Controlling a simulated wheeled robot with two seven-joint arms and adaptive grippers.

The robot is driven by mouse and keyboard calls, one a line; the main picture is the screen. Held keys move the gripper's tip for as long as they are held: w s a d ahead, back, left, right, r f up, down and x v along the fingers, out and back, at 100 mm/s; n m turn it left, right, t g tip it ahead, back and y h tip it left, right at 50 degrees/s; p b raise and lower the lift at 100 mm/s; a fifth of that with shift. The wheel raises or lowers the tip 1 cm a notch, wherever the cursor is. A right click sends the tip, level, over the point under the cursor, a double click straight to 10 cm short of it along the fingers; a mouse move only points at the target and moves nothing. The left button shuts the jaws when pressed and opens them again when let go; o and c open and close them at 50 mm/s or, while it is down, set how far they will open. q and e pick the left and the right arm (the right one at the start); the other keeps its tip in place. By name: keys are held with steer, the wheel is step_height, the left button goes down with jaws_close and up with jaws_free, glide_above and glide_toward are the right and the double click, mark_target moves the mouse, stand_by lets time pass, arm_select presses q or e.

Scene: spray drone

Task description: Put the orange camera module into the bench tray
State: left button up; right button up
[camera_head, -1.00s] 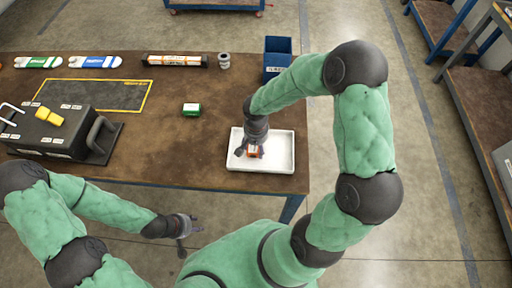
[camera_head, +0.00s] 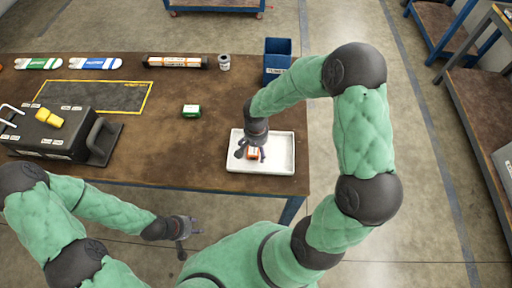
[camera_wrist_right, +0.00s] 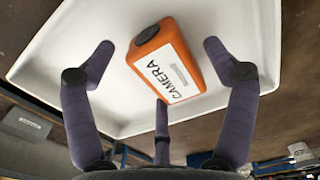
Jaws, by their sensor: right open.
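The orange camera module (camera_wrist_right: 165,62) with a white "CAMERA" label lies in the white bench tray (camera_wrist_right: 262,35), seen close in the right wrist view. In the head view the module (camera_head: 253,154) shows small below my right gripper, inside the tray (camera_head: 282,166). My right gripper (camera_head: 252,150) is open above the tray. In the right wrist view its fingers (camera_wrist_right: 160,85) are spread around the module, with space between the side fingers and it. My left gripper (camera_head: 187,227) is empty in front of the table; its jaw state is unclear.
A black case (camera_head: 50,130) with a yellow item on top is at the left.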

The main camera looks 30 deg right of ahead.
step_height(320, 180, up, 12)
steer(key=p, duration=0.3)
stand_by(0.3)
